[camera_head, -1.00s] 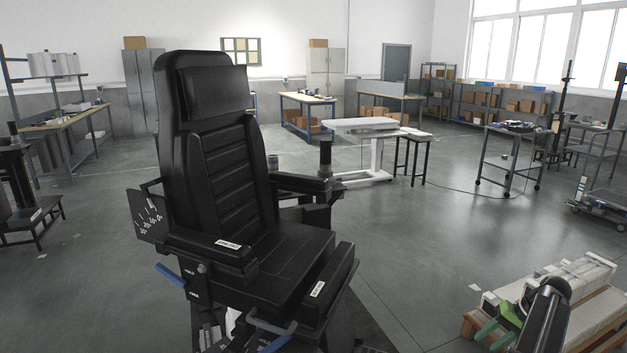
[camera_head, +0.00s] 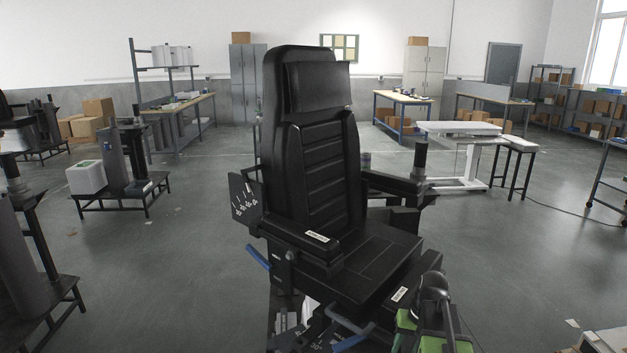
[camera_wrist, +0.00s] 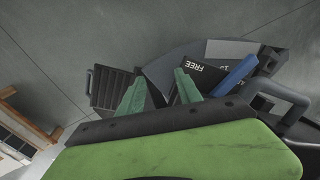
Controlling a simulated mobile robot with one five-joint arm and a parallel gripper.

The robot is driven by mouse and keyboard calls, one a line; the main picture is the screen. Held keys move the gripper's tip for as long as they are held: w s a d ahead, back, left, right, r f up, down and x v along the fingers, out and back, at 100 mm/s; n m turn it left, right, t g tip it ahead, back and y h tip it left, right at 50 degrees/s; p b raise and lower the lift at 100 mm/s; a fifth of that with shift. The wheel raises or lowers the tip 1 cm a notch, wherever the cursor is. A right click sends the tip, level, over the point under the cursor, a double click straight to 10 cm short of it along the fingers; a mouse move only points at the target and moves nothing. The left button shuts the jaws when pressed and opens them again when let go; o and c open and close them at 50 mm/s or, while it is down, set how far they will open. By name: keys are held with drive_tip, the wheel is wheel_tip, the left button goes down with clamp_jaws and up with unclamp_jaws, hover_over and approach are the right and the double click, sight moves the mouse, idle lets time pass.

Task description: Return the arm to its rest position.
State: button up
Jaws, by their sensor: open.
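My arm (camera_head: 434,297) shows at the lower middle-right of the head view, in front of the black chair's seat. My gripper (camera_wrist: 158,88) has two green fingers that stand apart with nothing between them in the wrist view. Its green parts also show at the bottom of the head view, partly cut off by the frame edge. Beyond the fingers, the wrist view shows the chair's lower parts, with a dark plate (camera_wrist: 200,72) marked FREE and a blue lever (camera_wrist: 236,75). I cannot tell how far the fingertips are from these parts.
The large black chair (camera_head: 325,155) stands close ahead, with a blue handle (camera_head: 258,257) at its left side. A white lift table (camera_head: 458,128) stands behind it to the right. Column stands (camera_head: 125,190) are at the left. Open grey floor (camera_head: 185,270) lies left of the chair.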

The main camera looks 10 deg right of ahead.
drive_tip(key=a+n+h, duration=0.2)
drive_tip(key=a+n, duration=0.2)
drive_tip(key=a, duration=1.7)
drive_tip(key=s+f+b, duration=0.3)
drive_tip(key=f+b, duration=1.9)
wheel_tip(320, 180, up, 32)
drive_tip(key=p, duration=3.2)
drive_tip(key=shift+r+g, duration=0.15)
drive_tip(key=shift+g, duration=0.15)
drive_tip(key=shift+a, duration=0.1)
